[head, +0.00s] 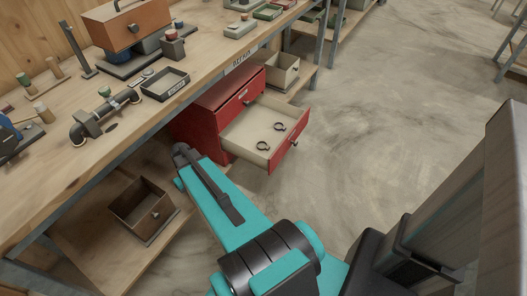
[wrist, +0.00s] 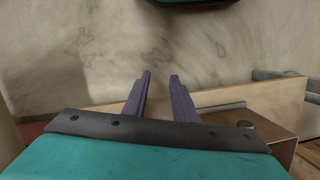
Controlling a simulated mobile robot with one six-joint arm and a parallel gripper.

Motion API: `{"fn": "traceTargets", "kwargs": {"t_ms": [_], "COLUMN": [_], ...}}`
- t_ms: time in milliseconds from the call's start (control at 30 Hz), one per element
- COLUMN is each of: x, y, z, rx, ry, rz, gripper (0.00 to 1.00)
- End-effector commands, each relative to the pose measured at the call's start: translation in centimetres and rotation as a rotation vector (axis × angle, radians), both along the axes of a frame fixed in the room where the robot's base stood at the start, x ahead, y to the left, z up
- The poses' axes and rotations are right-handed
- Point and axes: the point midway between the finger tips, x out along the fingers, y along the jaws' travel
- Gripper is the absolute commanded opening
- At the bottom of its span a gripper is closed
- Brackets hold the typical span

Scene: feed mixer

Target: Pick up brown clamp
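Two small dark ring-shaped clamps lie apart in the pulled-out drawer (head: 238,135) of the red cabinet, in the head view. One clamp (head: 279,126) is farther back and the other clamp (head: 263,146) is nearer. Both look dark at this size, and I cannot tell which is brown. No clamp shows in the wrist view. My gripper (wrist: 160,76) has its two purple fingers apart, with nothing between them. It is above the floor and a pale board edge, away from the clamps. In the head view my teal arm reaches towards the bench; the fingers are not clearly visible there.
The red cabinet (head: 205,110) stands beneath the wooden bench (head: 50,165). A brown open box (head: 141,207) sits on the lower shelf; a brown box with a knob shows in the wrist view (wrist: 262,142). A dark pipe (head: 110,108) lies on the bench. Floor (head: 400,110) to the right is clear.

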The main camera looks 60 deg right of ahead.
Motion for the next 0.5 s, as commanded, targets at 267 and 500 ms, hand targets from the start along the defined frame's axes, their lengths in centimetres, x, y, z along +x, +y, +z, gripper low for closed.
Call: {"fn": "traceTargets", "kwargs": {"t_ms": [267, 500], "x": [3.2, 3.0], "y": [-11.5, -21.3], "z": [4.0, 8.4], "rx": [-0.038, -0.078], "ry": [-0.091, -0.151], "rz": [-0.11, -0.195], "gripper": [0.25, 0.25]}}
